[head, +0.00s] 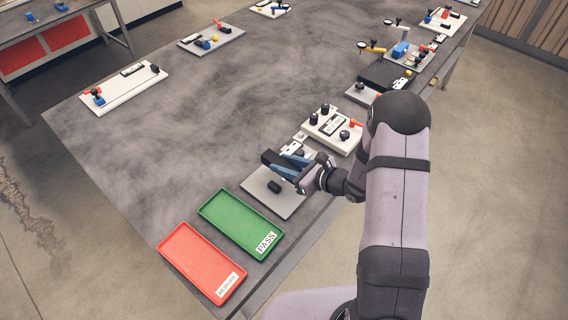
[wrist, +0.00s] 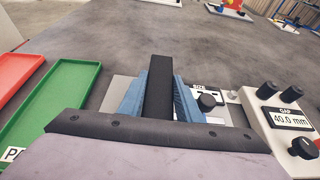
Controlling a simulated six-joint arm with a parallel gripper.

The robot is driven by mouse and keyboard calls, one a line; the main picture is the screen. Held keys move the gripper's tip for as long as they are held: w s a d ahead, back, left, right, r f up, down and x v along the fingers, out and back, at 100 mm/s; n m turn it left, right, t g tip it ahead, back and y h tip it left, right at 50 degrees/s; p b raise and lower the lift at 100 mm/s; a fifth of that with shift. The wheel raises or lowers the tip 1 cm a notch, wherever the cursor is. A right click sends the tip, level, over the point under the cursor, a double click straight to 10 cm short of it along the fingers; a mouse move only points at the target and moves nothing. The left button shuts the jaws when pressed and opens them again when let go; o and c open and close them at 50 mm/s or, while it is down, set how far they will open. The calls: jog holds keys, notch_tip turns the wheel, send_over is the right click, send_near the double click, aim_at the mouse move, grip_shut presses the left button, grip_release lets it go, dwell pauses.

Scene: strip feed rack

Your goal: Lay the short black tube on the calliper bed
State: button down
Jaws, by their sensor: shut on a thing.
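My gripper (head: 281,166) is shut on a black tube (wrist: 159,86), held between its two blue fingers in the wrist view. The tube's dark end (head: 268,157) also shows in the head view. It is over or beside a flat grey plate (head: 290,205); the height between them is hard to tell. A small black piece (head: 275,186) sits on this plate. Beside it stands a white gauge box (head: 325,130), whose display reads GAP 40.0 mm in the wrist view (wrist: 287,117). Which part is the calliper bed I cannot tell for sure, as my gripper hides some of this area.
A green PASS tray (head: 228,215) and a red tray (head: 190,250) lie to the left of the plate. Several small fixtures stand along the table's right side, and a white board (head: 120,92) lies at the far left. The table's middle is clear.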

jog(key=shift+f+b, duration=1.3)
jog(key=shift+f, duration=0.25)
jog(key=shift+f+b, duration=0.6)
jog(key=shift+b, duration=0.05)
jog(key=c, duration=1.2)
grip_release()
jog(key=shift+s+a+f, duration=0.1)
